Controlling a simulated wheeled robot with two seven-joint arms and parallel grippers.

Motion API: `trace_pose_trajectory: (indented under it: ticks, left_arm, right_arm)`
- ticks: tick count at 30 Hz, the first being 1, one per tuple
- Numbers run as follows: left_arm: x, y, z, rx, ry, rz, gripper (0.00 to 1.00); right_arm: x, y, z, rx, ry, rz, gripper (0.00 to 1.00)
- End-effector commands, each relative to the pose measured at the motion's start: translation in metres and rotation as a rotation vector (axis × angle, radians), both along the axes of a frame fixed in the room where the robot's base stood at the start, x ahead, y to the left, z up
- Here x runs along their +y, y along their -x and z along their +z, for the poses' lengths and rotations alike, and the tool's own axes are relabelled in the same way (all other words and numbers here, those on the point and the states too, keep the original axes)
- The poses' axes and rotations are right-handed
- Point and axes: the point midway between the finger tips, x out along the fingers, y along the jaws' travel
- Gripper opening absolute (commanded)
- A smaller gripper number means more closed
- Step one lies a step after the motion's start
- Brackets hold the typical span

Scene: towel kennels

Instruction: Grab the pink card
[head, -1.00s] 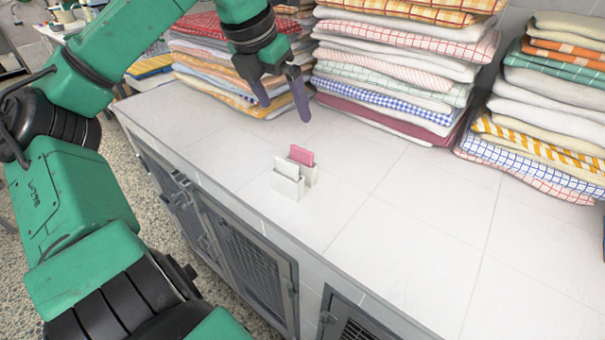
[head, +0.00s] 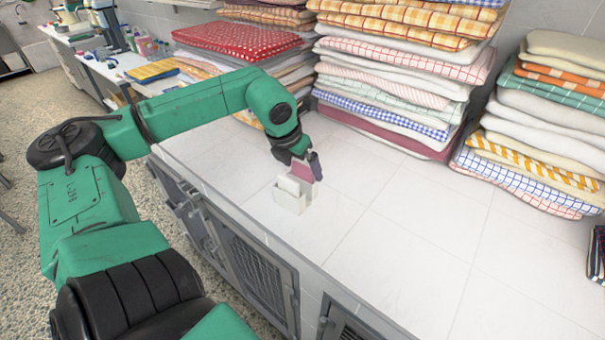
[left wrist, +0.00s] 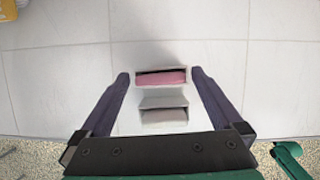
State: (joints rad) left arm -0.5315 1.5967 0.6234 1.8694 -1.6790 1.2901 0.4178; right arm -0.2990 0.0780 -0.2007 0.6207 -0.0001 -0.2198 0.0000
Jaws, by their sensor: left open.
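The pink card (head: 303,171) stands upright in the rear slot of a small white holder (head: 289,200) on the white tiled counter. A white card (head: 289,185) stands in the front slot. My left gripper (head: 313,165) is at the pink card, partly covering it. In the left wrist view the pink card (left wrist: 161,77) lies between the two open fingers of the left gripper (left wrist: 160,80), with a gap on each side. The holder's front slot (left wrist: 163,115) is nearer the gripper's palm. My right gripper is not in view.
Tall stacks of folded towels (head: 395,75) line the back of the counter, with another stack (head: 545,110) at the right. Metal kennel doors (head: 250,270) are below the front edge. The counter (head: 400,230) right of the holder is clear.

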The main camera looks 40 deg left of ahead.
Motion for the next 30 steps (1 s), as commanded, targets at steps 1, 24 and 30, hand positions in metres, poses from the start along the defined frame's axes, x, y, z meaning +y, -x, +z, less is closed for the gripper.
trace_pose_trajectory:
  ticks: [1,24,30]
  left_arm:
    - [0.0,0.0,0.0,0.0,0.0,0.0,0.89]
    - [0.001,-0.001,0.044,-0.006,-0.004,0.0,0.2]
    - [0.001,-0.001,0.107,-0.006,-0.007,0.003,0.2]
  right_arm:
    - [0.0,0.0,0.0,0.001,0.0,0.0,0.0]
    - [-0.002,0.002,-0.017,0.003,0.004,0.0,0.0]
    - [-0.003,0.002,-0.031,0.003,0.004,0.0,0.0]
